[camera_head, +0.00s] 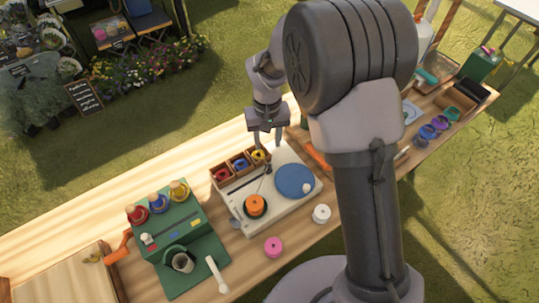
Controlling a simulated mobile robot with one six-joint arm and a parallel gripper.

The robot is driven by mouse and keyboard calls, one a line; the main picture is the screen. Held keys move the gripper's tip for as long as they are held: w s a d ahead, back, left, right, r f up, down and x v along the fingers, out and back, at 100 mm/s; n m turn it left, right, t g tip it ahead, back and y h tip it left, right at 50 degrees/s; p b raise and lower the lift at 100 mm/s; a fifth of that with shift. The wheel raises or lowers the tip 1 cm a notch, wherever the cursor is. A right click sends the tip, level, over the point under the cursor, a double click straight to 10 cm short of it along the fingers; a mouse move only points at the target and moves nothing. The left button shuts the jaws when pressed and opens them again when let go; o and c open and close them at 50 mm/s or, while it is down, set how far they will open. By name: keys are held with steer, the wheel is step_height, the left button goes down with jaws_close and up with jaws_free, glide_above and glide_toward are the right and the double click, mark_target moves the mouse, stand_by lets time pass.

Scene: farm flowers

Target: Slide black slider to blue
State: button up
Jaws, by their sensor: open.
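A white board (284,211) on the wooden table carries a row of three wooden compartments (214,178) along its back edge. They hold a red (221,174), a blue (240,164) and a yellow (258,156) item, from left to right. A dark slot (243,182) runs in front of them. A small black piece (268,169), which looks like the black slider, stands near the yellow end. My gripper (267,141) is open and points down above and behind the yellow compartment. Whether it touches anything is hard to tell.
An orange spool (255,205) and a blue disc (294,180) sit on the board. Pink (273,246) and white (321,213) spools lie in front. A green stand (186,240) with coloured bottles is at the left. My arm hides part of the table at the right.

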mark_target(268, 166)
step_height(268, 166, down, 12)
steer(key=shift+f+b, duration=0.2)
steer(key=shift+b, duration=1)
jaws_close()
steer(key=shift+w, duration=0.1)
